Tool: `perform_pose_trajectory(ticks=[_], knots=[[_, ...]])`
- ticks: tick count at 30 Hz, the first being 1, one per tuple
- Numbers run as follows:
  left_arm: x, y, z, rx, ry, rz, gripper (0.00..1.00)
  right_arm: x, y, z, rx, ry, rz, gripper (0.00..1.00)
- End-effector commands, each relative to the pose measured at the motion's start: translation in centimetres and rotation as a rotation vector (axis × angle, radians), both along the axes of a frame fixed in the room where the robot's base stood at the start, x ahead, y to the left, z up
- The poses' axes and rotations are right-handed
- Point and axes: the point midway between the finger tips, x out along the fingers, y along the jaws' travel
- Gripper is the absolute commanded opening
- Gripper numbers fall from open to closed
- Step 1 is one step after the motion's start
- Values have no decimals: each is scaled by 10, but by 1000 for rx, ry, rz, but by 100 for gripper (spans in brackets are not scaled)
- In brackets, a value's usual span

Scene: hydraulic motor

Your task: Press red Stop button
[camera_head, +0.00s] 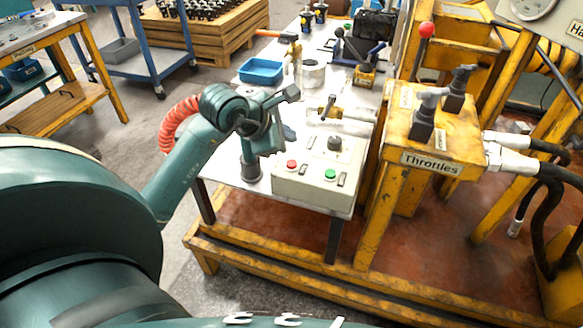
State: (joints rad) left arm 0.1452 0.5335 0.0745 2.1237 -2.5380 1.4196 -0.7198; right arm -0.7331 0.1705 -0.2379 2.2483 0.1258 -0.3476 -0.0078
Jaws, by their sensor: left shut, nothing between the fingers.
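The red Stop button (291,164) is a small round cap on the left of the sloped front of a beige control box (311,188). It is in plain view and nothing touches it. My left arm reaches in from the left, with its wrist bent beside the box. My left gripper (288,95) is shut and empty, above and behind the red button in the picture and apart from it. Its fingers are small and partly merge with the dark parts around them. My right gripper is not in view.
A green button (330,174) and a dark knob (334,143) are on the same box. A brass valve fitting (338,113) stands behind it. A blue tray (261,71) lies farther back on the white table. The yellow throttle stand (432,140) with levers is close on the right.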

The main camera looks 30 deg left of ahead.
Motion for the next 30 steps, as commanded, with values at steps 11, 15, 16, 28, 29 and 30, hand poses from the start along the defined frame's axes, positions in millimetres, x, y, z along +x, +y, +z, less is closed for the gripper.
perform_pose_trajectory(ticks=[11, 15, 16, 28, 29, 30], knots=[[0, 0, -47, 1, 0, 0, 0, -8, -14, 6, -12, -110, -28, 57], [0, 0, -50, 1, 0, -1, 0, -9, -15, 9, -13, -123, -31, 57], [0, 0, -50, 1, 0, -1, 0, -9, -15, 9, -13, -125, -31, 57], [0, 0, -49, 0, 0, 0, 0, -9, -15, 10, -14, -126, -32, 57], [0, 0, -49, 0, 0, 0, 0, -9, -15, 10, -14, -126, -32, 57], [0, 0, -49, 0, 0, 0, 0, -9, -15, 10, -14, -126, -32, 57]])
